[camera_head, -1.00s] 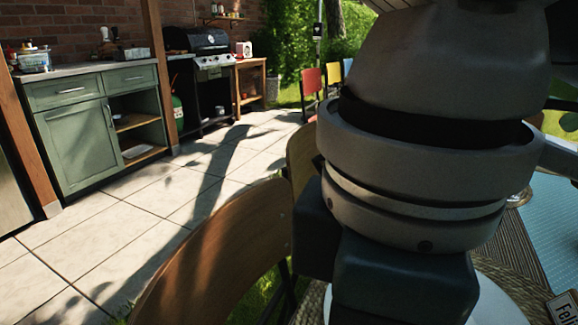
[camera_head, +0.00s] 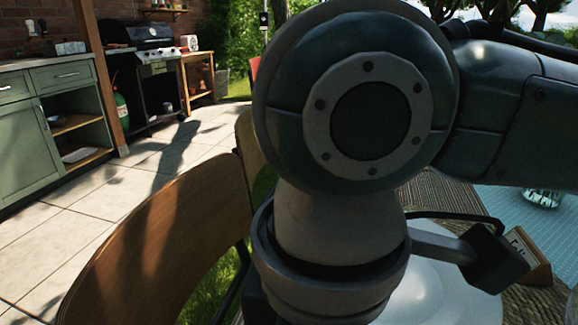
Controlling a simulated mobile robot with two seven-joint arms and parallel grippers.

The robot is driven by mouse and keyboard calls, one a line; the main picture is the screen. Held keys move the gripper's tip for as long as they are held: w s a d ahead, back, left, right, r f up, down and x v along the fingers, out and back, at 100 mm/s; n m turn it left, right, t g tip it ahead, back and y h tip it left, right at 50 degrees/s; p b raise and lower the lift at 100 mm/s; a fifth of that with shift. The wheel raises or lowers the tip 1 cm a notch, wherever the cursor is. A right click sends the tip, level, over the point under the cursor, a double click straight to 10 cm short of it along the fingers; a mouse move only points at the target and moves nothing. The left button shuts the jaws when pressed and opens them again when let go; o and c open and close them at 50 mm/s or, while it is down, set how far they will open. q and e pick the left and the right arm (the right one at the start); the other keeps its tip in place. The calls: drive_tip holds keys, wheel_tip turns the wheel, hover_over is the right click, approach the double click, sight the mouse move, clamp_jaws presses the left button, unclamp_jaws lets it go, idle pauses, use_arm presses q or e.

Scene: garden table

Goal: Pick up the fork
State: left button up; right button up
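I see no fork in the head view. One of my arms, coming in from the right, fills the middle of the picture and hides much of the table. My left gripper is not in view. A white plate (camera_head: 432,290) lies on the table, partly hidden behind my wrist.
A wooden chair (camera_head: 150,235) stands at the table's near left side. Beside the plate is a name card (camera_head: 527,255); a glass (camera_head: 541,198) stands on the blue runner (camera_head: 505,207). Green cabinets (camera_head: 35,130) and a grill (camera_head: 150,60) stand beyond open paving.

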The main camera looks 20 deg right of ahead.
clamp_jaws()
idle(0.4)
